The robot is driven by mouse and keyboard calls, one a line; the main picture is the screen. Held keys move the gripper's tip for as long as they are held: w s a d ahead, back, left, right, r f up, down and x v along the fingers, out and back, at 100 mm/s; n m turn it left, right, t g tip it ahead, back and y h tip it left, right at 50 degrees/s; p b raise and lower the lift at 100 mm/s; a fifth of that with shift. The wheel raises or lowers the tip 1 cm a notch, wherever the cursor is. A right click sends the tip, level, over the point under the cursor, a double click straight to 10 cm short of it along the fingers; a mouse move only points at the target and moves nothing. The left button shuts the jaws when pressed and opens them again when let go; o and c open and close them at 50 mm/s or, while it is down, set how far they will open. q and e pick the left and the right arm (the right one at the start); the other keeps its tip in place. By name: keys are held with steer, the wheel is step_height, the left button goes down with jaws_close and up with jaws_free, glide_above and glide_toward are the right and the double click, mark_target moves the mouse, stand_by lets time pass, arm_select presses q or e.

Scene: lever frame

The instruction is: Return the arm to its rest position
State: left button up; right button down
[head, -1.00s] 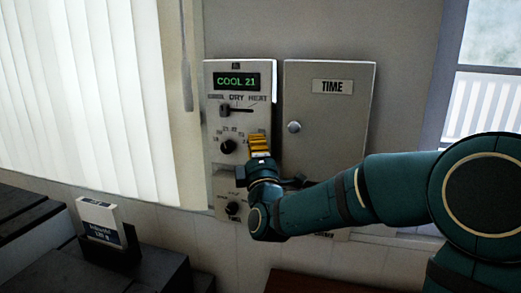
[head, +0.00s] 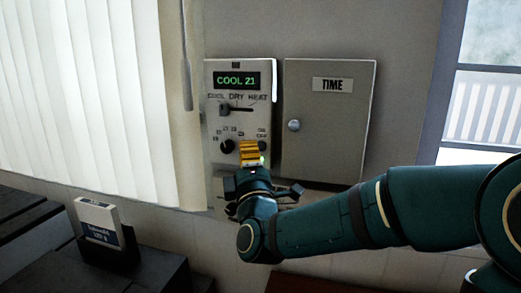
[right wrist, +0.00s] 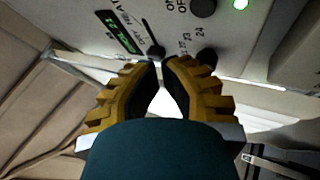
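The control panel (head: 212,125) on the wall has a green display (head: 236,81) reading COOL 21. Its mode slider (head: 225,110) stands at the left, COOL end. Below are a black dial (head: 227,146) and an ON/OFF knob (head: 262,146) with a lit green light (head: 262,158). My right gripper (head: 249,143) points up in front of the panel, between dial and knob in the picture. My left gripper is out of view.
A grey cabinet marked TIME (head: 340,130) with a round knob is right of the panel. Blinds (head: 90,90) hang left and a window (head: 485,100) is right. A small box in a dark holder (head: 98,222) stands lower left. My arm and gripper hide the lower panel.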

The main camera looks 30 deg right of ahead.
steer(key=shift+s+a, duration=0.3)
stand_by(0.4)
steer(key=w+a+f+m+g+y, duration=0.1)
steer(key=a+f+m+g+y, duration=0.2)
steer(key=f, duration=0.8)
steer(key=w+a+f+m+g+y, duration=0.1)
steer(key=w+a+f+g+y, duration=0.2)
steer(key=f, duration=0.9)
steer(key=a+f+m+g+y, duration=0.25)
steer(key=a+f+y, duration=0.2)
steer(key=f, duration=0.65)
steer(key=s+a+f+m+g, duration=0.3)
steer(key=s+f, duration=0.3)
steer(key=f, duration=0.1)
steer(key=s+a+f+m+g+y, duration=0.1)
steer(key=s+a+f+m+g, duration=0.2)
steer(key=s+f, duration=0.3)
steer(key=s+a+f+m+g+y, duration=0.1)
steer(key=s+a+f+m+g, duration=0.2)
steer(key=s+f+g, duration=0.2)
step_height(320, 180, down, 5)
steer(key=shift+s+r, duration=0.2)
steer(key=shift+s, duration=0.75)
steer(key=shift+d+g+y, duration=0.1)
steer(key=shift+g+y, duration=0.15)
